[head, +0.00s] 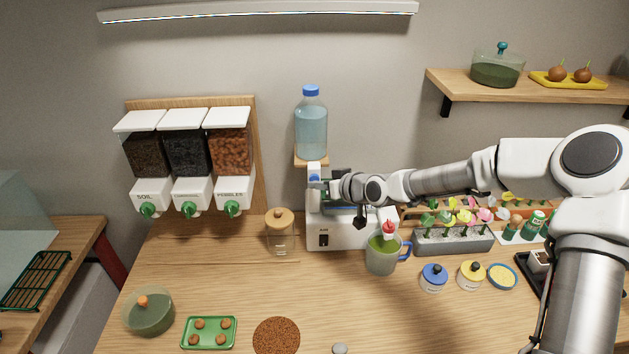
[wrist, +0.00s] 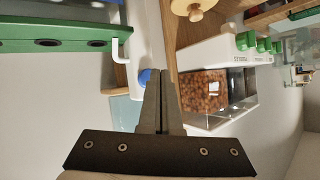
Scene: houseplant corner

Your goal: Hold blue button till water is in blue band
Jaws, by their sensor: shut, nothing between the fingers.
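A clear water bottle (head: 311,128) with a blue cap stands on a small wooden wall bracket. Below it is a white dispenser tap (head: 314,170) with a blue button (head: 314,178) on its front. My gripper (head: 330,185) is shut and empty, with its tips close to the right of the tap. In the wrist view the shut fingers (wrist: 161,75) point up beside the blue button (wrist: 145,78); I cannot tell whether they touch it. Blue and green strips show under my gripper, partly hidden, and I cannot make out a water level or the blue band.
A white machine (head: 324,236) stands under the tap. A jug (head: 382,255) with a blue handle stands in front of it. A lidded glass jar (head: 280,237) is left of it; wall dispensers (head: 191,155) hang further left.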

